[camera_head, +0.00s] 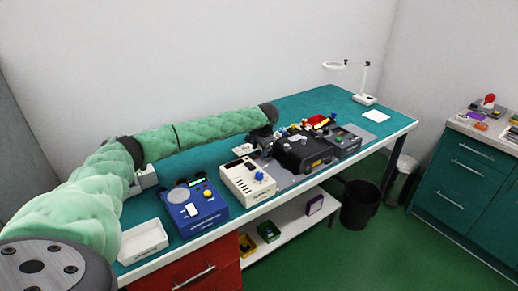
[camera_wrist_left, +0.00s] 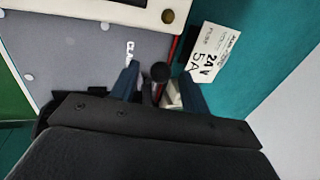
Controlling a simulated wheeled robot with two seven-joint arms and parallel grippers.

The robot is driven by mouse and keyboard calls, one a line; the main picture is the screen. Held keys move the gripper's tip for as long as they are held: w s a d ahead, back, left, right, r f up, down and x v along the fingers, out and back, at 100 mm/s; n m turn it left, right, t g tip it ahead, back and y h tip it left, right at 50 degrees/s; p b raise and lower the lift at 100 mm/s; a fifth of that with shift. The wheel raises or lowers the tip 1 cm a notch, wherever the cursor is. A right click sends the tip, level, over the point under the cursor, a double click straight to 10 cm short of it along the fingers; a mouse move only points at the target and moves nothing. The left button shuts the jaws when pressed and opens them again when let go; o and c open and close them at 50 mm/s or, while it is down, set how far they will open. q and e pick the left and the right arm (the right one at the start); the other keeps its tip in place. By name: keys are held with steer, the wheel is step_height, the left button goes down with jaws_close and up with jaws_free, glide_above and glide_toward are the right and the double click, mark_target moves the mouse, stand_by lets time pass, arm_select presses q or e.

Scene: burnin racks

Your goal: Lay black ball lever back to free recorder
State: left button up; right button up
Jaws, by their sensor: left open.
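The black ball (camera_wrist_left: 160,72) of the lever shows in the left wrist view, between the two fingertips of my left gripper (camera_wrist_left: 159,86). The fingers are open, one on each side of the ball, with a gap visible. Most of the lever below the ball is hidden. Part of this instrument's edge (camera_wrist_left: 120,10) shows in the wrist view. I cannot tell for sure which device is the recorder. My right gripper is not in view.
A grey plate (camera_wrist_left: 90,50) with lettering lies beside the ball. A white card (camera_wrist_left: 212,55) reading 24 V 5A is close to one finger.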

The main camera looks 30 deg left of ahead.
arm_select(q)
steer(key=shift+a+f, duration=0.1)
steer(key=shift+f, duration=0.15)
steer(key=shift+c, duration=0.5)
